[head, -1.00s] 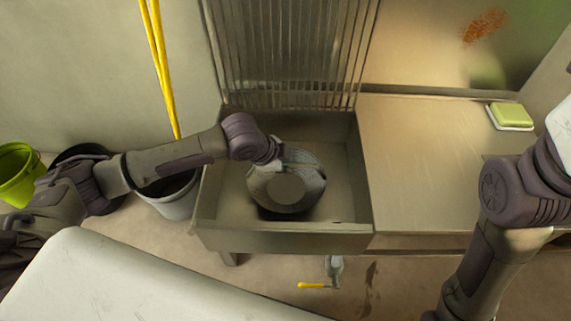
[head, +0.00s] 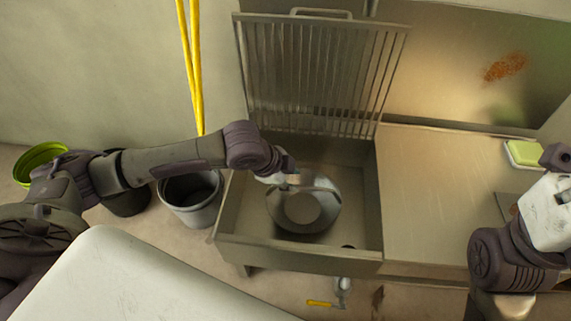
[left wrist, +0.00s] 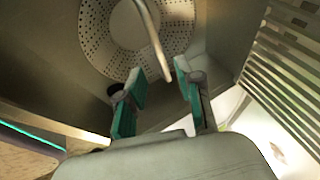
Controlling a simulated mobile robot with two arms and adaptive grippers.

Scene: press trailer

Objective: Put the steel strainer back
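My left gripper (head: 288,184) is above the strainer's back edge. In the left wrist view its teal-padded fingers (left wrist: 160,82) are apart, with the handle's near stretch between them, closer to the right finger. I see a gap there and no clamping. My right arm is at the right edge; its fingertips are out of view.
A barred rack (head: 315,80) stands raised behind the basin. A steel counter (head: 430,190) with a green sponge (head: 524,153) is on the right. A grey bucket (head: 190,200) stands left of the sink. A dark drain hole (head: 348,246) shows in the basin.

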